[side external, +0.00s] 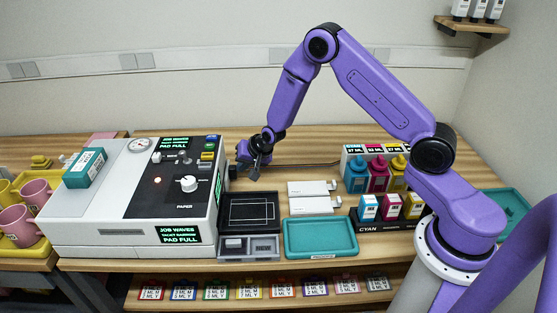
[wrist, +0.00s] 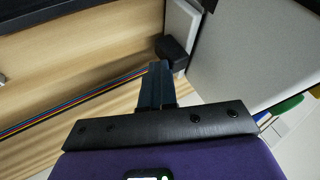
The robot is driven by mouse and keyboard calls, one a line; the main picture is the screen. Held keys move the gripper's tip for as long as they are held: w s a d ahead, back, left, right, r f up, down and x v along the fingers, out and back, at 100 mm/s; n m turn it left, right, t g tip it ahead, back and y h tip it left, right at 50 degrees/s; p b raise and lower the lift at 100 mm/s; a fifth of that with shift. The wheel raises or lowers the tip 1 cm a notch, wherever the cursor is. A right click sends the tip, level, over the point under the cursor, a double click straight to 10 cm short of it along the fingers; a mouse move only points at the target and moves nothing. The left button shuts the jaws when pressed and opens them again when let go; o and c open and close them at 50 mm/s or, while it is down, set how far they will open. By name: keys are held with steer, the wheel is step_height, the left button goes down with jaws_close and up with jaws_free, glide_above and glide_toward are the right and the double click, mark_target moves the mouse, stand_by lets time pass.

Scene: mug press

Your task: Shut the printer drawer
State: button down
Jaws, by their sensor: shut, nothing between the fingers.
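The printer (side external: 90,225) is a white box with a black top panel, standing on the left of the bench. Its pale side also shows in the wrist view (wrist: 250,50). A black block (wrist: 172,48) with a pale strip sits beside this side; I cannot tell whether it belongs to the drawer. My gripper (side external: 255,158) is shut and empty, just right of the printer's back right corner. In the wrist view its fingers (wrist: 157,82) are together, close to the block; I cannot tell whether they touch it.
A black tray (side external: 276,207) and a grey compartment tray (side external: 272,254) lie right of the printer. A teal tray (side external: 287,250), white cartridges (side external: 312,188) and ink bottles (side external: 378,178) stand further right. A striped ribbon cable (wrist: 70,107) crosses the bench. Pink mugs (side external: 18,228) stand far left.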

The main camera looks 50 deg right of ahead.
steer(key=s+d, duration=0.2)
steer(key=shift+s+d, duration=0.3)
steer(key=a+v, duration=0.1)
steer(key=v, duration=0.9)
steer(key=s+a+r+n+g+y, duration=0.1)
steer(key=s+a+r+n+g, duration=0.15)
steer(key=s+a+n, duration=0.4)
steer(key=s+a+r+n+g+y, duration=0.1)
steer(key=s+a+r+n+g, duration=0.2)
steer(key=s, duration=0.6)
steer(key=s+d+r+n+g+h, duration=0.1)
steer(key=s+d+r+n, duration=0.1)
steer(key=s+n, duration=0.3)
steer(key=s+d+r+n+h, duration=0.1)
steer(key=s+r+n, duration=0.3)
steer(key=s, duration=0.9)
steer(key=shift+s+d+n+g, duration=0.25)
steer(key=shift+d+n+g, duration=0.1)
steer(key=shift+d+n, duration=0.55)
